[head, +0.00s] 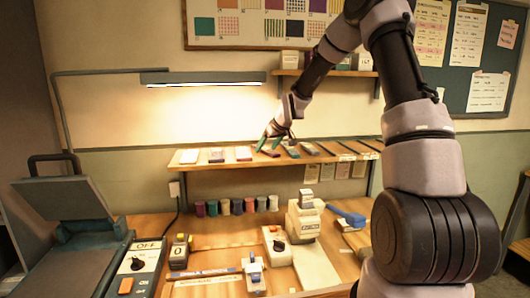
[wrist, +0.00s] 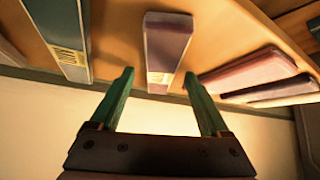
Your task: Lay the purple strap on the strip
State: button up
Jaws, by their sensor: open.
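The purple strap (wrist: 167,42) is a flat, dull purple bar with a pale printed label at its near end, lying on the wooden shelf. In the head view, a dark reddish-purple piece (head: 269,151) under my gripper appears to be the same strap. My gripper (head: 269,143) has green fingers and is at the shelf. In the wrist view my gripper (wrist: 160,88) is open, its fingers apart on either side of the strap's labelled end, with nothing held. I cannot tell for certain which surface is the strip; a long pale strip (head: 316,266) lies on the bench.
A blue-grey bar (wrist: 66,38) and reddish flat pieces (wrist: 250,74) flank the strap on the shelf (head: 220,164). Below stand coloured jars (head: 237,207), a cream machine (head: 303,217) and a blue-handled tool (head: 346,214). A lidded press (head: 65,205) is at left.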

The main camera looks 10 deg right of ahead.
grip_shut()
